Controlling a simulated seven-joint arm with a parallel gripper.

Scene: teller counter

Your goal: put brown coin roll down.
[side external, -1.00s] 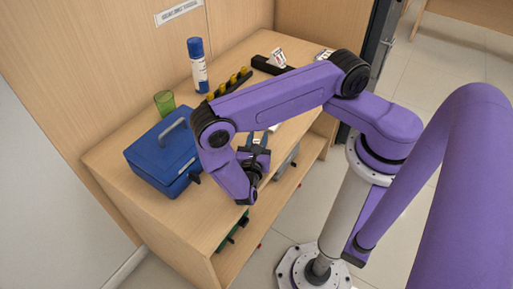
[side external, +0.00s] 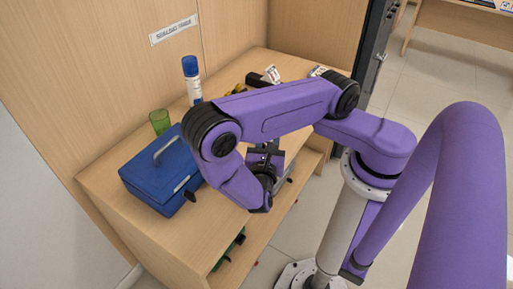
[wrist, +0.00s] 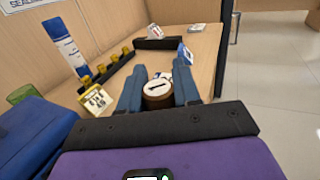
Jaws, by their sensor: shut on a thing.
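The brown coin roll (wrist: 157,101) shows in the wrist view, with a pale round end carrying a dark mark. It sits between the two blue fingers of my gripper (wrist: 157,76), which is shut on it. In the side external view my gripper (side external: 264,158) is over the counter (side external: 190,238), to the right of the blue box. The roll is hidden there by my arm. I cannot tell whether the roll touches the counter.
The blue box (side external: 160,172) with a grey handle stands at the left, near a green cup (side external: 159,122) and a blue-and-white bottle (side external: 192,82). A dark rack with yellow pegs (wrist: 105,68), a yellow-edged sign (wrist: 96,99) and a black holder (wrist: 170,43) lie ahead.

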